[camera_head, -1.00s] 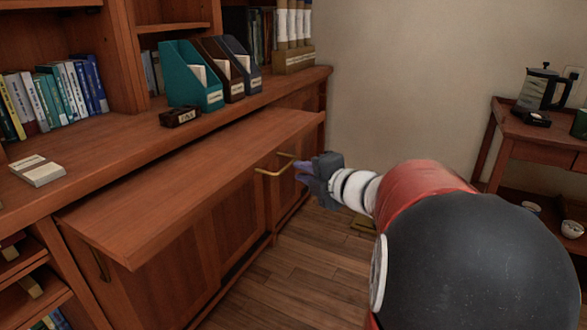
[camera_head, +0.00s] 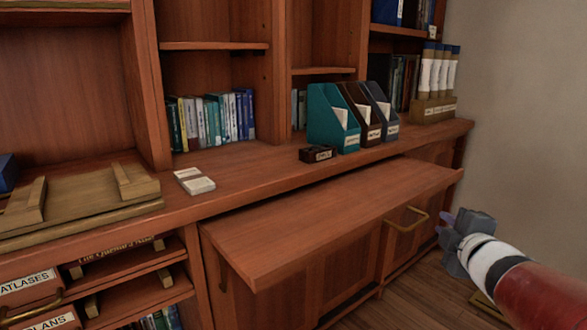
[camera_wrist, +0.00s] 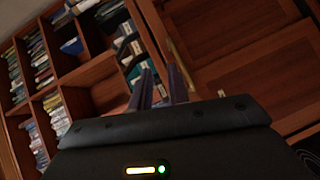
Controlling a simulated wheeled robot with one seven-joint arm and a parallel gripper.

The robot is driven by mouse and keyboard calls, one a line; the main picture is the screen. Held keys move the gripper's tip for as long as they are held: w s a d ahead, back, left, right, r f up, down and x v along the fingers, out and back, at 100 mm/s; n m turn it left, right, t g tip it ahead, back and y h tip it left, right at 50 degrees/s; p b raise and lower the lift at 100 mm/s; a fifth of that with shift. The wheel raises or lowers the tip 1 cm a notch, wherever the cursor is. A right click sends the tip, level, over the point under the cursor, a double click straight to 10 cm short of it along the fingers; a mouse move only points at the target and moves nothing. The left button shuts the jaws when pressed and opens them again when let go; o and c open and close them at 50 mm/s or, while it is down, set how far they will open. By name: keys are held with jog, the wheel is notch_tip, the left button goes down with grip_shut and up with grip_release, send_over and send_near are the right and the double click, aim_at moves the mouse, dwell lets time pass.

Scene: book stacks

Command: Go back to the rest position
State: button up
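My gripper (camera_head: 448,222) is at the right of the head view, at the end of my red and white arm. It is just right of a brass handle (camera_head: 407,219) on the pulled-out wooden panel (camera_head: 330,225) of the bookcase, and a small gap shows between them. In the wrist view my gripper's two dark fingers (camera_wrist: 163,88) stand apart with nothing between them, so it is open and empty. The shelves show behind the fingers, tilted in that view.
On the bookcase counter stand teal, brown and dark file holders (camera_head: 333,118), a small labelled box (camera_head: 318,154) and a pale card stack (camera_head: 194,181). A wooden tray (camera_head: 80,203) lies at the left. Wood floor (camera_head: 425,295) shows below the panel at right.

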jog(key=s+a+f+m+g, duration=0.5)
jog(key=s+a+m, duration=0.2)
jog(key=s, duration=0.3)
jog(key=s+a+f+m+g+y, duration=0.1)
jog(key=s+a+f+m+g, duration=0.4)
jog(key=s+a+m, duration=0.2)
jog(key=s+a+p, duration=0.1)
jog(key=s+a, duration=0.1)
jog(key=s, duration=0.2)
jog(key=shift+s+a+f+m, duration=0.25)
jog(key=shift+s+a+m, duration=0.05)
jog(key=shift+m, duration=0.1)
